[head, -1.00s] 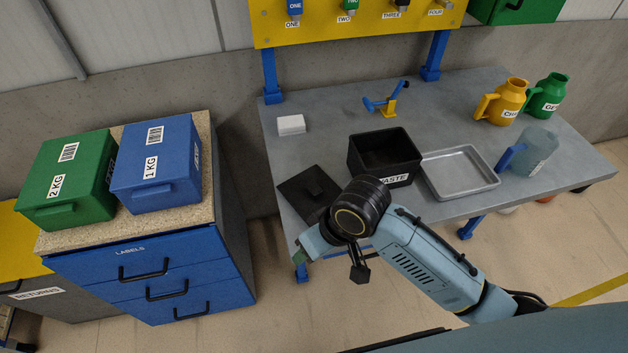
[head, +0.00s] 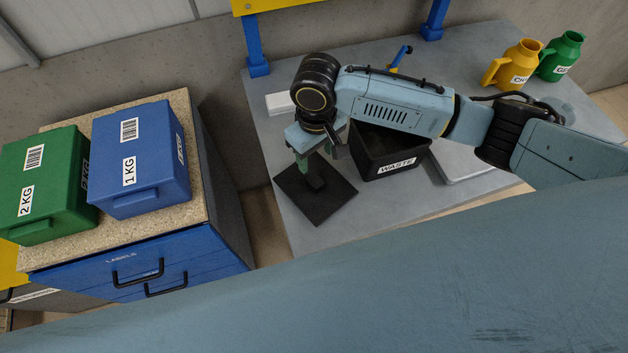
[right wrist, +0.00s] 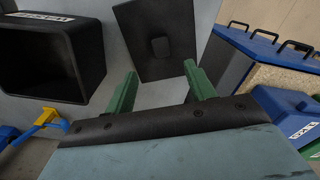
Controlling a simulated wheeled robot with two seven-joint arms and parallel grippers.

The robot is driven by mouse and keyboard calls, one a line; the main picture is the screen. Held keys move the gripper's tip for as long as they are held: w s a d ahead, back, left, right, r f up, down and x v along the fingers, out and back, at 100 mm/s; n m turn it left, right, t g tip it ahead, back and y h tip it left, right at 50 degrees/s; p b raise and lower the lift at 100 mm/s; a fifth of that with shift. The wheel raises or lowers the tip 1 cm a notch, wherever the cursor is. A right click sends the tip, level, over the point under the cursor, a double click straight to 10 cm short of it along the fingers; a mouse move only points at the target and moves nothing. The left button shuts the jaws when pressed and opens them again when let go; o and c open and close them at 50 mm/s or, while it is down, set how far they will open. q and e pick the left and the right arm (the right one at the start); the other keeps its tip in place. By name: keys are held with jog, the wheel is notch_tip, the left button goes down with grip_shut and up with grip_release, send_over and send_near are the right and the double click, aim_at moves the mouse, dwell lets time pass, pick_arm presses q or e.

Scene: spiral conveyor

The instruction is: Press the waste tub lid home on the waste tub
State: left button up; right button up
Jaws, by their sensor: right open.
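The waste tub lid (head: 330,198) is a flat black square with a small knob. It lies on the bench at its front left corner, and the knob (right wrist: 160,46) shows in the right wrist view. The waste tub (head: 398,162) is a black open box with a WASTE label, right of the lid and partly behind my right arm. It also shows at the left of the right wrist view (right wrist: 88,62). My right gripper (head: 308,172) is above the lid, with its green fingers open around empty space in the right wrist view (right wrist: 160,82). My left gripper is not in view.
A metal tray (head: 470,162) stands right of the tub, partly hidden by my arm. Yellow (head: 515,66) and green (head: 562,56) jugs stand at the back right. A blue drawer cabinet (head: 150,265) with green and blue boxes stands left, across a gap. A white block (head: 280,103) lies behind the gripper.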

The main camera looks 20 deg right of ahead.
send_over(315, 180)
notch_tip(315, 180, down, 4)
jog(key=shift+d+f, duration=0.1)
jog(key=shift+f, duration=0.45)
notch_tip(315, 180, down, 4)
jog(key=shift+r, duration=0.2)
jog(key=shift+f, duration=0.5)
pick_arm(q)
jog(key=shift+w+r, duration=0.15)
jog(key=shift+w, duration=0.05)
